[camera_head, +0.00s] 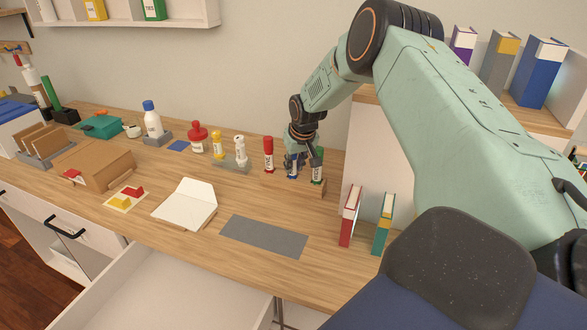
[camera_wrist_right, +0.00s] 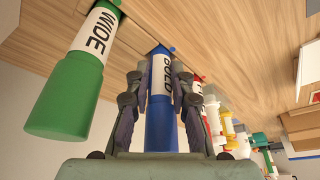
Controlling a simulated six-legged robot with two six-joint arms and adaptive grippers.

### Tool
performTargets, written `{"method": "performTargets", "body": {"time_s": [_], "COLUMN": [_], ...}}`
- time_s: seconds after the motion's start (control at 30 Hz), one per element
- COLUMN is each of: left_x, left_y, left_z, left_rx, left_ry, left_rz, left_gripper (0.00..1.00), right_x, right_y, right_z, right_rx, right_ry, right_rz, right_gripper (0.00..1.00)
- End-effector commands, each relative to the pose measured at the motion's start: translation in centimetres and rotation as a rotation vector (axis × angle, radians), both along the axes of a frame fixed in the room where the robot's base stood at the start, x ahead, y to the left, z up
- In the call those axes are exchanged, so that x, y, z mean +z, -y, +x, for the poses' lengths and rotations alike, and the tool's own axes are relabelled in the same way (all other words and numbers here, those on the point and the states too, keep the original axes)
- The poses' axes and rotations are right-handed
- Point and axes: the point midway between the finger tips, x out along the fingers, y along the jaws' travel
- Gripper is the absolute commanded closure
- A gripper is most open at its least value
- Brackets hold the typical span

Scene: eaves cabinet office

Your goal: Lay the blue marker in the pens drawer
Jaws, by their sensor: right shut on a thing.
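The blue marker (camera_head: 293,170) stands upright in a row on the desk, between a red marker (camera_head: 268,155) and a green marker (camera_head: 318,168). My right gripper (camera_head: 296,160) is around it from above. In the right wrist view the two fingers (camera_wrist_right: 160,90) are shut on either side of the blue marker (camera_wrist_right: 162,115), labelled BOLD. Its far end is still at the wooden holder (camera_head: 312,190). An open white drawer (camera_head: 165,285) is below the desk's front edge; I see no label on it. My left gripper is not in view.
A grey mat (camera_head: 263,236) and an open notebook (camera_head: 185,205) lie near the drawer. Red and teal books (camera_head: 350,215) stand right of the mat. Glue bottles (camera_head: 240,150) stand left of the markers. A raised shelf (camera_head: 535,115) with binders is at right.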

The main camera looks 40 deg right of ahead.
Motion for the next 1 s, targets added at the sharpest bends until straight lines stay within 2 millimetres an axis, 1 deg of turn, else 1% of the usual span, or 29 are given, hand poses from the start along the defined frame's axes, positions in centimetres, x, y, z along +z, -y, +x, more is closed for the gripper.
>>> {"method": "performTargets", "body": {"time_s": [0.03, 0.3, 0.57, 1.0], "left_x": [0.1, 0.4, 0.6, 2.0], "left_y": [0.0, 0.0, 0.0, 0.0], "left_z": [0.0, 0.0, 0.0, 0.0], "left_rx": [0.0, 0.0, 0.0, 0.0], "left_ry": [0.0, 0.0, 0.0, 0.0], "left_rz": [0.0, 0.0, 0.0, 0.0], "left_gripper": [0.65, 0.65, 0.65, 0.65], "right_x": [0.3, 0.8, 0.9, 2.3], "right_y": [0.1, 0.1, 0.1, 0.1], "right_z": [0.2, 0.4, 0.3, 0.2], "right_rx": [0.0, 0.0, 0.0, 0.0], "right_ry": [0.008, 0.011, 0.011, 0.008], "right_rz": [-0.004, -0.005, -0.004, -0.002], "right_gripper": [1.0, 1.0, 1.0, 1.0]}}
